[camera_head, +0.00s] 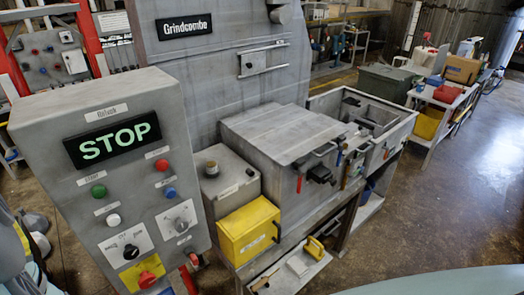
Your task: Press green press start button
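The green press start button (99,190) is on the left side of a grey control panel (165,225), under a small label that seems to read START. The panel stands at the left of the view, and its display (112,140) reads STOP in green letters. A red button (162,164) and a blue button (170,192) are to the right of the green one. A white button (113,219) is below it. Nothing covers the green button. I cannot make out my gripper in this view.
A black knob (130,251), a grey knob (181,225) and a red knob on yellow (147,279) are lower on the panel. The grey Grindcombe machine (215,75) and a yellow box (248,230) stand to its right. Open floor (440,200) lies at the right.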

